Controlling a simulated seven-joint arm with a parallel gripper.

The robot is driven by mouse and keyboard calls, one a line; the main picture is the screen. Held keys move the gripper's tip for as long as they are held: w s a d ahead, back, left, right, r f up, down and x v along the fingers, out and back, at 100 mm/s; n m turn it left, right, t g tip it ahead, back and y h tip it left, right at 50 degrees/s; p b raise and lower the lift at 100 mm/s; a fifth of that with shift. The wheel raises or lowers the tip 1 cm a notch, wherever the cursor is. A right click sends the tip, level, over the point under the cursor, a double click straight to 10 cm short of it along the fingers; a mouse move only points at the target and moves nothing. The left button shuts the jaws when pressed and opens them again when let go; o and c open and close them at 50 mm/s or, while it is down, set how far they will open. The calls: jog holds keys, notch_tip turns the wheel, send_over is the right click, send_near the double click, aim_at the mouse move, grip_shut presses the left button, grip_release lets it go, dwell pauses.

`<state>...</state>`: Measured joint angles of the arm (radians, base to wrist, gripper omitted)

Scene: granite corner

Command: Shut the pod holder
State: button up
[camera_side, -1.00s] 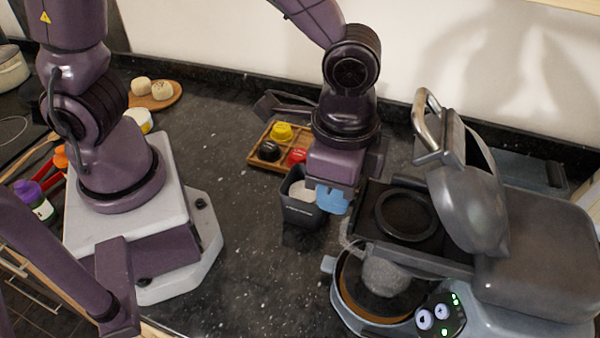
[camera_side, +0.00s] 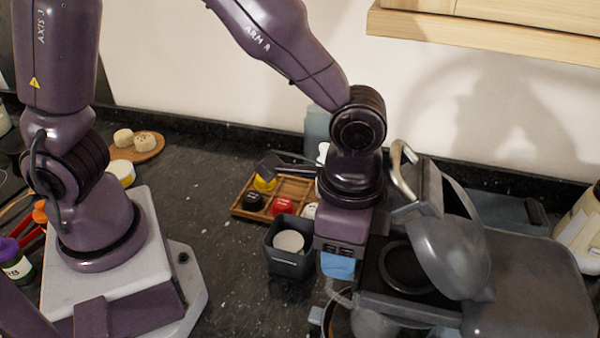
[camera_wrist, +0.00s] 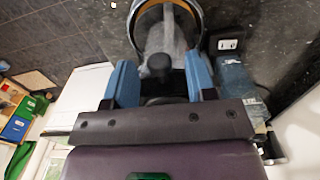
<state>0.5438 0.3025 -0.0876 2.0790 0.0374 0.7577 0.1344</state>
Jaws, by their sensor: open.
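The coffee machine (camera_side: 530,275) stands at the right in the side view. Its grey lid (camera_side: 445,250) is raised and tilted, with a silver handle (camera_side: 402,170) at the top. The dark pod holder with its round ring (camera_side: 405,266) lies uncovered below the lid. My gripper (camera_side: 338,266) points down just left of the pod holder, its blue fingers apart from the lid and handle. In the wrist view my gripper (camera_wrist: 162,85) has its fingers spread.
A small dark bin (camera_side: 290,262) stands just left of my gripper. Behind it is a wooden tray (camera_side: 236,209) with coloured pods. A board with buns (camera_side: 150,152) is at the back left. A wooden cupboard (camera_side: 480,35) hangs over the back right. Counter left of the bin is clear.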

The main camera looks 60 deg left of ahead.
jog(key=shift+s, duration=0.1)
jog(key=s+a, duration=0.6)
jog(key=a, duration=0.1)
notch_tip(320, 180, up, 13)
jog(key=s+a+r+n+t, duration=0.2)
jog(key=a+n+t, duration=0.3)
jog(key=a+n, duration=0.4)
jog(key=shift+a+t, duration=0.3)
jog(key=shift+a, duration=1.65)
jog(key=shift+r, duration=0.1)
